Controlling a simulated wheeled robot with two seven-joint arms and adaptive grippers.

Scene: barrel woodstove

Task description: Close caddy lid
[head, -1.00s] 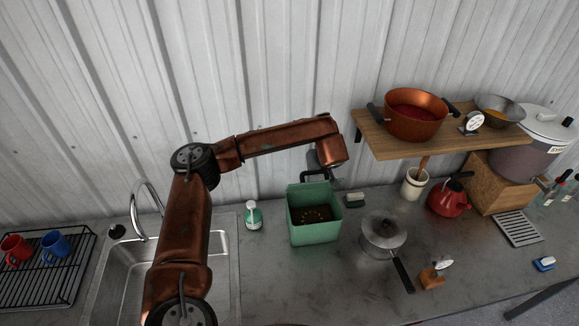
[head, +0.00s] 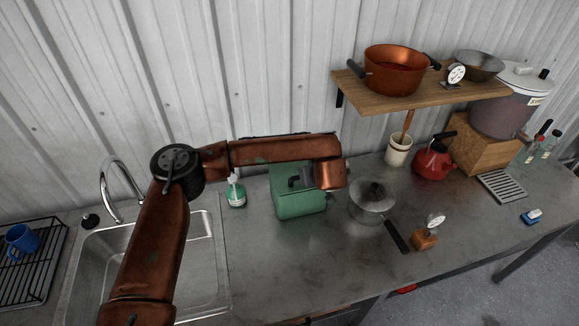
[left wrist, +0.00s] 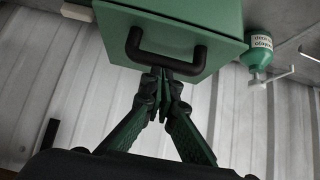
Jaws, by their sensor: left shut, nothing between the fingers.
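The green caddy (head: 301,206) stands on the counter, its top partly covered by my left arm in the head view. Its lid (left wrist: 205,62) with a black handle (left wrist: 166,52) is lowered over the box, and the dark inside does not show in the head view. I cannot tell if the lid is fully flush. My left gripper (left wrist: 167,74) is shut and empty, its fingertips at the lid beside the handle in the left wrist view; whether they touch is unclear. In the head view it is mostly hidden by the wrist. My right gripper is not in view.
The sink (head: 190,262) is at the left. A wooden shelf (head: 420,95) bearing a copper pot (head: 393,72) overhangs the back right.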

